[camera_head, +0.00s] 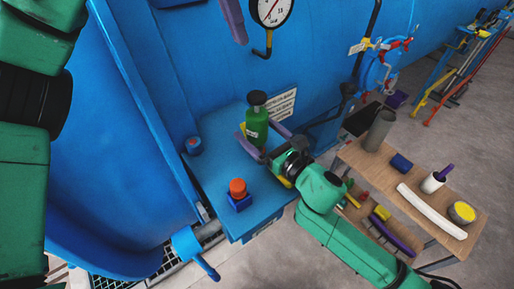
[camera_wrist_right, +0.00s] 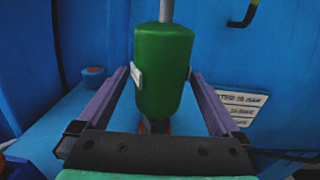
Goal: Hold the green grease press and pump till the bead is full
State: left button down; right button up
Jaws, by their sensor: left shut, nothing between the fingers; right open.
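The green grease press (camera_head: 257,124) stands upright on the blue shelf, with a dark knob on top and a pale label on its side. It fills the middle of the right wrist view (camera_wrist_right: 164,75), where a grey rod rises from its top. My right gripper (camera_head: 256,141) is open, with its purple fingers on either side of the press. In the wrist view a gap shows between each finger and the green body. My left gripper (camera_head: 235,20) shows only as purple fingers at the top edge, above and apart from the press. I cannot make out the bead.
The blue shelf (camera_head: 217,140) also holds a red-orange knob on a blue block (camera_head: 238,203) and a small blue-red cap (camera_head: 194,145). A gauge (camera_head: 271,10) hangs above. A wooden table (camera_head: 404,179) with several items stands right. A blue handle (camera_head: 198,262) juts out at lower left.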

jog(key=v, duration=1.2)
jog(key=shift+a, duration=0.1)
